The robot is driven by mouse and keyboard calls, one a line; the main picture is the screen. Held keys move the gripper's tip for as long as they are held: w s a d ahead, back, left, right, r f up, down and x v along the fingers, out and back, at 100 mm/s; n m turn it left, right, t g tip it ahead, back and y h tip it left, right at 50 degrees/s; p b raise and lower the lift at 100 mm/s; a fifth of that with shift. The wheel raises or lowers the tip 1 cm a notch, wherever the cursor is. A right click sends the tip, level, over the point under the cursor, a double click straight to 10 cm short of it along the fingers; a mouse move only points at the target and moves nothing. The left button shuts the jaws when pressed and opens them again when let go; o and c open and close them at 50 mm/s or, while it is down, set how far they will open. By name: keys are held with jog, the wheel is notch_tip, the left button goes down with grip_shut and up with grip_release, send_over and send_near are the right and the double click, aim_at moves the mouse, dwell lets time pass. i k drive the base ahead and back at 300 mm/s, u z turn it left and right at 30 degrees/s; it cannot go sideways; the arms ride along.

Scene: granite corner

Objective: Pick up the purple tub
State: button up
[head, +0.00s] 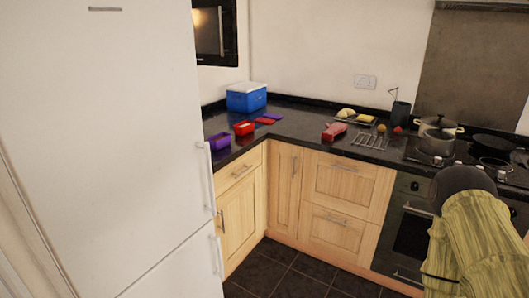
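The purple tub (217,143) is a small open container at the left end of the dark countertop, close to the front edge and beside the tall white fridge. Something brownish shows inside it, too small to make out. A red tub (244,128) stands just behind it to the right. My gripper's fingers do not show in the head view, so I cannot see their state.
The white fridge (105,150) fills the left side. A blue box (246,97) and flat red and purple lids (269,118) lie farther back. A wire rack (371,142), pots (437,138) and the hob stand to the right. The countertop around the corner has bare room.

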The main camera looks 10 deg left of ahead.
aim_at(220, 141)
jog(key=z, duration=0.3)
jog(key=i, duration=1.6)
jog(key=u, duration=1.4)
jog(key=i, duration=0.6)
jog(key=u, duration=0.65)
